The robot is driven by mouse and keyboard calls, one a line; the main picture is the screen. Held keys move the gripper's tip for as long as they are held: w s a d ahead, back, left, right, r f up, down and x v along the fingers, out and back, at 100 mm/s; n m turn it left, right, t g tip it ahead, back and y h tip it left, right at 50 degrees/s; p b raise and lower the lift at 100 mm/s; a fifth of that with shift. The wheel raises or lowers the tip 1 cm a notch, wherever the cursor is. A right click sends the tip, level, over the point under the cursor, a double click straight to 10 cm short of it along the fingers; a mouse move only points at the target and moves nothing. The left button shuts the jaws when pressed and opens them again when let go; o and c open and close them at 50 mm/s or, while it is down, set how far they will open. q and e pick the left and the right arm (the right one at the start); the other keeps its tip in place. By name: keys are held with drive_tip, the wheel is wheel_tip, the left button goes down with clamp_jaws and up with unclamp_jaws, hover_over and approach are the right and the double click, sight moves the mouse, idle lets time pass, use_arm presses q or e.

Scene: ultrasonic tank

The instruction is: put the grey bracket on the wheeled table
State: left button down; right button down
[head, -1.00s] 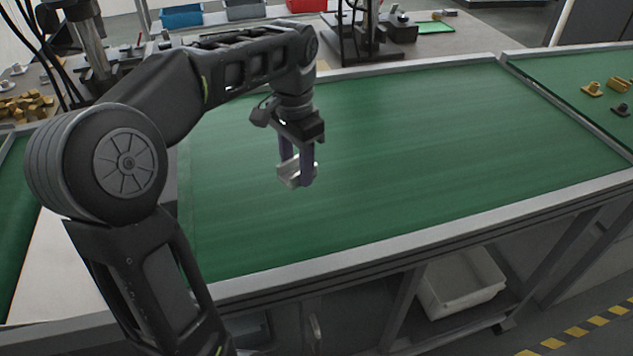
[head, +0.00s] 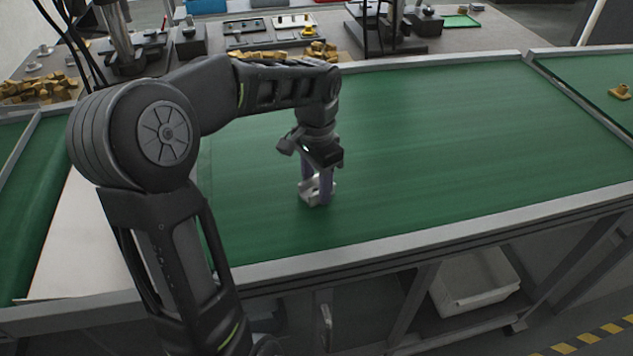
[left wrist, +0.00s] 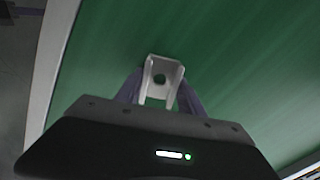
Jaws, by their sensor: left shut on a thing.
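The grey bracket (head: 308,197) is a small light U-shaped piece, held between the fingers of my left gripper (head: 317,186). In the left wrist view the bracket (left wrist: 160,76) sits between the purple fingertips, with a round hole showing. My left gripper is shut on it and points down over the long green-topped table (head: 440,140) with a grey metal frame. The bracket is over the left-middle part of this top. Whether it touches the surface cannot be told. I cannot make out wheels under this table. My right gripper is not in view.
The green top around the bracket is clear. A grey rim (head: 420,243) runs along the near side. Another green surface on the right holds a yellow part (head: 619,91). A workbench behind carries wooden-coloured pieces (head: 322,50) and equipment. A white bin (head: 475,281) is underneath.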

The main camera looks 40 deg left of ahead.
use_arm(q)
drive_tip(key=shift+f, duration=0.15)
drive_tip(key=c, duration=0.7)
unclamp_jaws()
